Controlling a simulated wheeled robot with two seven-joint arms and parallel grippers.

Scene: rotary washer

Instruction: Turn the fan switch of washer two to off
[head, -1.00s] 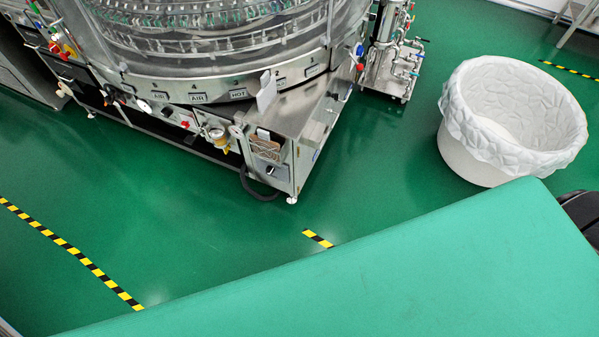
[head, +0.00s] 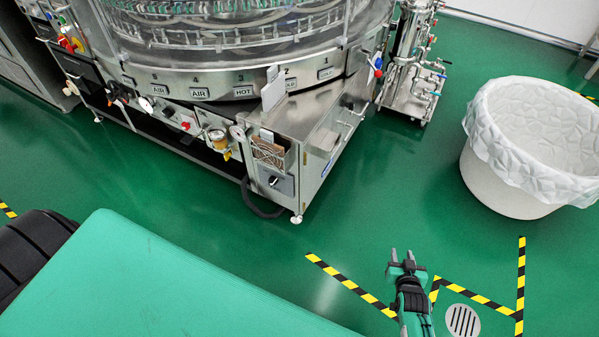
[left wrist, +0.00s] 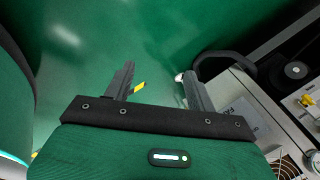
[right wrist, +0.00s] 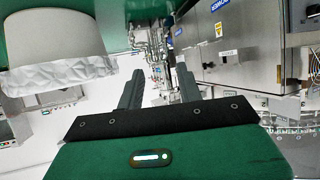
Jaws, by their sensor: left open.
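The rotary washer (head: 215,92) stands at the upper left of the head view, a round steel machine with numbered plates. At its near corner, a grey switch panel with a black knob (head: 273,181) sits below a small open box. I cannot read the knob's setting or which washer it belongs to. My right gripper (head: 402,253) is open and empty over the floor, well apart from the washer; it also shows in the right wrist view (right wrist: 160,69). My left gripper (left wrist: 160,70) is open and empty in the left wrist view, with a labelled steel panel (left wrist: 240,108) at its right.
A white lined bin (head: 535,145) stands on the right. A steel pipe stand (head: 410,75) is beside the washer. A black hose (head: 258,204) hangs at the washer's corner. Green floor with striped tape (head: 345,282) and a drain (head: 463,321) is open in front.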

